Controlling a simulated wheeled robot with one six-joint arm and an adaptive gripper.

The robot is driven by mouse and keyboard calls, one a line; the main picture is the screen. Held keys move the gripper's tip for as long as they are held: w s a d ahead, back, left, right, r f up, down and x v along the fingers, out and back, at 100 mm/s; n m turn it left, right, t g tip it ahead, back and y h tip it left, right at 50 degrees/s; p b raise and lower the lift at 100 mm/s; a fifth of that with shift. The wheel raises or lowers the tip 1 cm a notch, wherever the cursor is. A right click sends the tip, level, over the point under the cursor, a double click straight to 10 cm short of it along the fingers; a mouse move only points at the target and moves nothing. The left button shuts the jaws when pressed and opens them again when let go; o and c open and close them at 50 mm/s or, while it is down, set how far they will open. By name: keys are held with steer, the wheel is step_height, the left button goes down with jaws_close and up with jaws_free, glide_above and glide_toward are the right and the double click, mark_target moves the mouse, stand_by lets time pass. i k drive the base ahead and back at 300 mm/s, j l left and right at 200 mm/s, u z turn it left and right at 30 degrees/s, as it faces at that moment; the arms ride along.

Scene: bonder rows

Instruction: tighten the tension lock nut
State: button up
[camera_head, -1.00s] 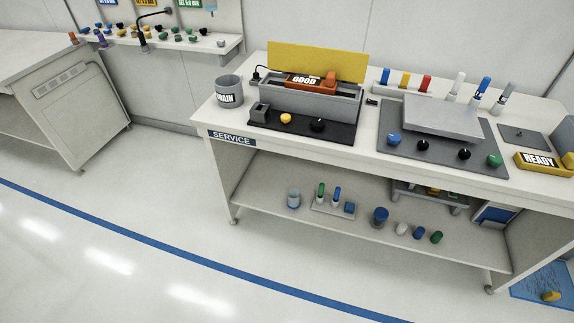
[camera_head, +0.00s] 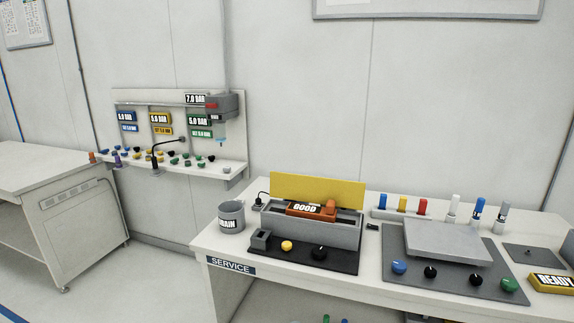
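I cannot pick out a tension lock nut in this view. The wall panel (camera_head: 130,110) at the left carries blue, yellow and green pressure labels, and its shelf (camera_head: 235,167) holds many small coloured knobs and fittings, too small to tell apart. The service bench (camera_head: 222,247) bears a grey device (camera_head: 318,233) with a yellow back plate (camera_head: 340,188) and a "GOOD" display (camera_head: 305,208). A yellow knob (camera_head: 286,246) and a black knob (camera_head: 320,253) sit on its dark base. My gripper is not in view.
A grey "DRAIN" cup (camera_head: 231,214) stands at the bench's left end. A flat grey plate (camera_head: 440,240) and a yellow "READY" block (camera_head: 552,284) are at the right. Another table (camera_head: 50,170) stands at far left. Open floor (camera_head: 120,285) lies between table and bench.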

mark_target(286, 246)
steer(key=i+j, duration=0.45)
steer(key=i, duration=0.15)
steer(key=i+j+z, duration=0.1)
steer(key=i+j, duration=0.3)
steer(key=i, duration=0.2)
steer(key=i+l, duration=0.2)
